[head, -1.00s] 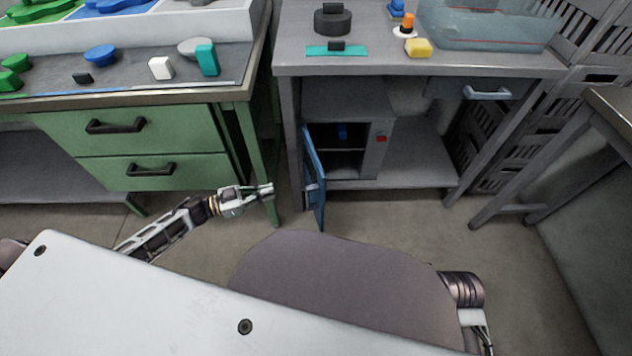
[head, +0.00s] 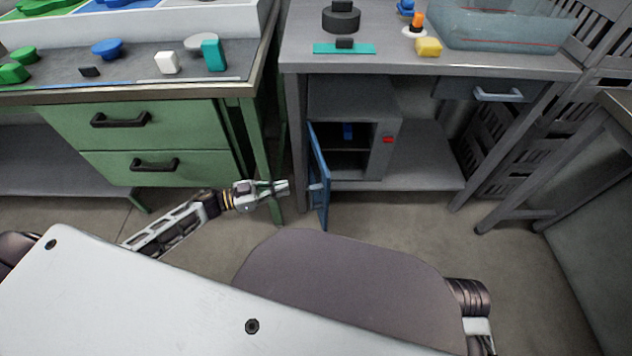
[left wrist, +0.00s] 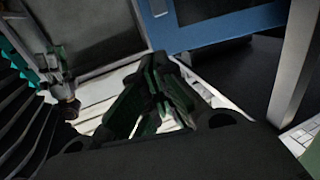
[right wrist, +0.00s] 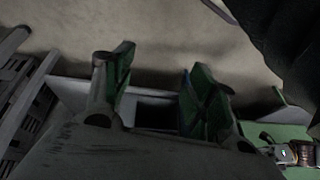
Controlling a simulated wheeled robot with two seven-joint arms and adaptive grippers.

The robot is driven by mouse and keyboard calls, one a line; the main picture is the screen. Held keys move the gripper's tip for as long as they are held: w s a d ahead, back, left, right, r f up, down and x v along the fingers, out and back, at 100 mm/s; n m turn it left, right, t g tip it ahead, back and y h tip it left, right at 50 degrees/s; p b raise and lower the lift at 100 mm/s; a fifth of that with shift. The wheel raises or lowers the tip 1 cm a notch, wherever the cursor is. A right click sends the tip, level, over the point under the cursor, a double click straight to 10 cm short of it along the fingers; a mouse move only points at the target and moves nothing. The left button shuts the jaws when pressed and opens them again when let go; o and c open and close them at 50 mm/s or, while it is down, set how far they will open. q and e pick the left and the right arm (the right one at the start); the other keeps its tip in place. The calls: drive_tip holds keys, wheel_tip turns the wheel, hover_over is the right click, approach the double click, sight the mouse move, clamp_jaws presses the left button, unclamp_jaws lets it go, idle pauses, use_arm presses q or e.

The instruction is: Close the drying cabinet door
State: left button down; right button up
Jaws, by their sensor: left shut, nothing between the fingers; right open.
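The drying cabinet (head: 390,110) is a grey box on the lower shelf of the grey bench. Its blue door (head: 319,178) stands open on the left side, swung out toward me, so the dark inside shows with a small blue thing (head: 348,131) in it. My left gripper (head: 284,188) is shut and empty, just left of the door and apart from it. In the left wrist view the blue door (left wrist: 215,22) lies beyond the shut fingers (left wrist: 158,85). My right gripper (right wrist: 155,85) is open and empty in the right wrist view; the head view hides it.
A green drawer unit (head: 150,135) stands at left, its leg close to my left gripper. The grey bench (head: 440,62) carries a dark reel (head: 341,18), a yellow block (head: 428,47) and a translucent bin (head: 500,28). Open floor (head: 400,225) lies before the cabinet.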

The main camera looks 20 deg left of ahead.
sight(325, 179)
use_arm(q)
drive_tip(key=b+x, duration=0.3)
drive_tip(key=x, duration=0.8)
drive_tip(key=shift+w+d, duration=0.1)
use_arm(e)
wheel_tip(325, 179, down, 8)
drive_tip(key=a+t+y, duration=0.1)
drive_tip(key=a, duration=0.1)
drive_tip(key=shift+w+r, duration=0.15)
drive_tip(key=shift+w, duration=0.25)
use_arm(q)
drive_tip(key=shift+w+d+r, duration=0.1)
drive_tip(key=shift+d, duration=0.05)
use_arm(e)
drive_tip(key=shift+s+r, duration=0.1)
drive_tip(key=shift+r, duration=0.05)
